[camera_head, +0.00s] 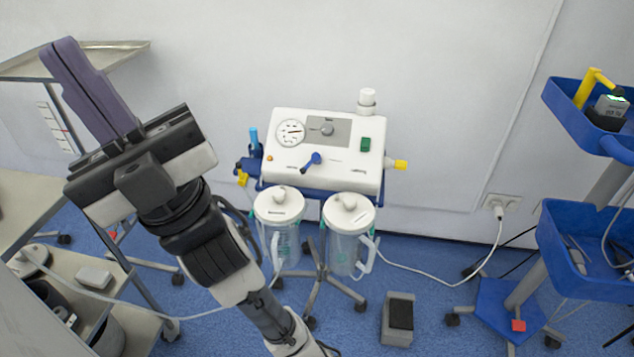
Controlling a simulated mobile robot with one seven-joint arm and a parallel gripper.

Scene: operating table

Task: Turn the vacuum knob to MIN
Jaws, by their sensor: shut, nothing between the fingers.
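The white suction unit (345,168) stands on a wheeled stand against the wall. On its sloping front panel, a small grey round knob (327,129) sits on a grey plate, with lettering too small to read. Beside it are a round gauge (291,132), a blue lever (312,161) and a green switch (366,144). My gripper (62,47) is raised at the upper left, its purple-grey fingers closed together and empty. It points up and left, well away from the unit and touching nothing visible.
Two clear jars with white lids (279,204) (347,213) hang in front of the unit. A grey pedal (398,318) lies on the blue floor. A cart with blue trays (585,245) stands right. Metal shelving (35,205) is at left. The wall above the unit is clear.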

